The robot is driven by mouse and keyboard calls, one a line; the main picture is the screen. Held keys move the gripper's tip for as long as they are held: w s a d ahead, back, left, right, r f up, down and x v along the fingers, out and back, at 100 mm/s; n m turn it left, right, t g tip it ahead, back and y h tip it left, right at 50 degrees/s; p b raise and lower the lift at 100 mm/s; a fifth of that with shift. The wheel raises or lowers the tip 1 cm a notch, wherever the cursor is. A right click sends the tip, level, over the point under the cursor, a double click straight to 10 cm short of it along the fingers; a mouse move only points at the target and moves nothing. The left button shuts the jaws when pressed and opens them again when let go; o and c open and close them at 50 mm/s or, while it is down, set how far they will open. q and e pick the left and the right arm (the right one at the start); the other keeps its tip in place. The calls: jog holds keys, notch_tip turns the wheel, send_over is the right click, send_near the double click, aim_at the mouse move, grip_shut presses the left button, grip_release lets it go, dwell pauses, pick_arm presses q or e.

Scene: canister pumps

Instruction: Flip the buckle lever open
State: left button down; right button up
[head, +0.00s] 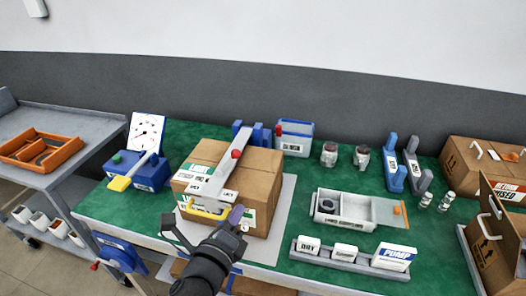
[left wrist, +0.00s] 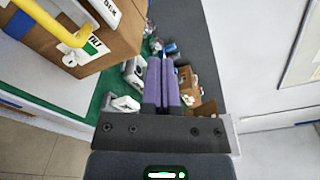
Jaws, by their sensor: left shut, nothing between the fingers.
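A brown cardboard box (head: 258,172) stands on the table with a grey strap-like band (head: 217,177) across its top and a red knob (head: 236,154) on the band. A yellow bar (head: 207,211), which looks like the buckle lever, is at the band's near end by the box's front edge. In the left wrist view the yellow bar (left wrist: 50,24) crosses the upper left, in front of the box (left wrist: 118,35). My left gripper (head: 237,214) has purple fingers, shut and empty, just right of the bar at the box's front; they also show in the left wrist view (left wrist: 161,62). Contact is not visible.
The box stands on a pale mat (head: 284,215) on the green table (head: 290,180). A grey sliding-lid tray (head: 345,207) and a labelled rack (head: 350,259) are to the right. A blue device with a yellow lever (head: 150,174) is left.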

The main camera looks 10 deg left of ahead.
aim_at(228, 162)
pick_arm(q)
jog(key=w, duration=0.3)
jog(key=w+b, duration=0.1)
jog(key=w, duration=0.2)
jog(key=w+b, duration=0.1)
jog(key=w, duration=0.3)
jog(key=shift+d+r, duration=0.1)
jog(key=shift+d, duration=0.2)
jog(key=shift+w+a+r+p, duration=0.2)
jog(key=shift+a+r+p, duration=0.05)
jog(key=shift+a+r, duration=0.25)
jog(key=shift+w+a+r+p, duration=0.25)
jog(key=shift+a+r, duration=0.1)
jog(key=shift+a, duration=0.2)
jog(key=shift+w+a+r, duration=0.1)
jog(key=shift+a+r, duration=0.1)
jog(key=shift+a, duration=0.15)
jog(key=shift+a+r+p, duration=0.2)
jog(key=shift+p, duration=0.1)
